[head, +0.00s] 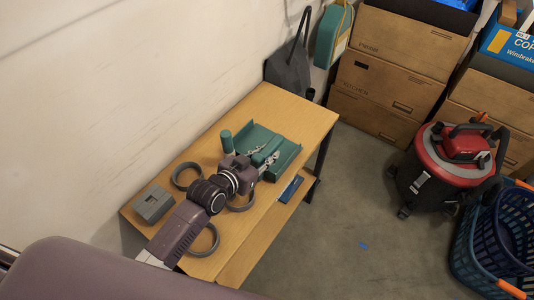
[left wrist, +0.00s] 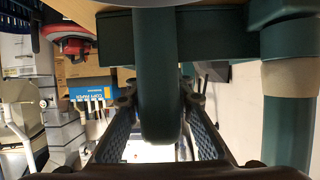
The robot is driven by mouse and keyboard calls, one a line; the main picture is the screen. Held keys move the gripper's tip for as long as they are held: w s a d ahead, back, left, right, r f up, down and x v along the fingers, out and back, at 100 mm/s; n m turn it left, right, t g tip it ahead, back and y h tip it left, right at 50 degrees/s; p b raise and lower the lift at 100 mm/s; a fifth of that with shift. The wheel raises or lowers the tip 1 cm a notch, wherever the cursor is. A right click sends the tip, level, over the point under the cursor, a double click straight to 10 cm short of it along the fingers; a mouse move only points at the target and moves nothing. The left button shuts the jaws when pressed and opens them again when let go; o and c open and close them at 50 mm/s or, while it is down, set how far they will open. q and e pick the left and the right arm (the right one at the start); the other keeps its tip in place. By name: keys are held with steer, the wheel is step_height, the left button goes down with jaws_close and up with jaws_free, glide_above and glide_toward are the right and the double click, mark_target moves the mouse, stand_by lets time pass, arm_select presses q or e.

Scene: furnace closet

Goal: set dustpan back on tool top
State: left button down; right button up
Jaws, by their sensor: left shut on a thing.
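The green dustpan (head: 284,152) is at the far half of the wooden tool top (head: 290,108), its open tray towards the right. My left gripper (head: 262,160) reaches over the top from the near left and is shut on the dustpan's handle. In the left wrist view the dark green handle (left wrist: 155,80) stands between the two fingers, with the tray's dark green body (left wrist: 215,35) behind it. Whether the dustpan touches the top or hangs just above it, I cannot tell. My right gripper is not in view.
A green cylinder (head: 227,142) stands close left of the dustpan. Grey rings (head: 187,176) and a grey box (head: 153,204) lie on the near part. A red vacuum (head: 455,150) and blue basket (head: 490,245) stand right; floor between is mostly clear.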

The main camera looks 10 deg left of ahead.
mark_target(254, 164)
arm_select(q)
steer(key=c, duration=2.2)
jaws_free()
steer(key=shift+f, duration=0.1)
steer(key=o, duration=0.5)
steer(key=v, duration=1.2)
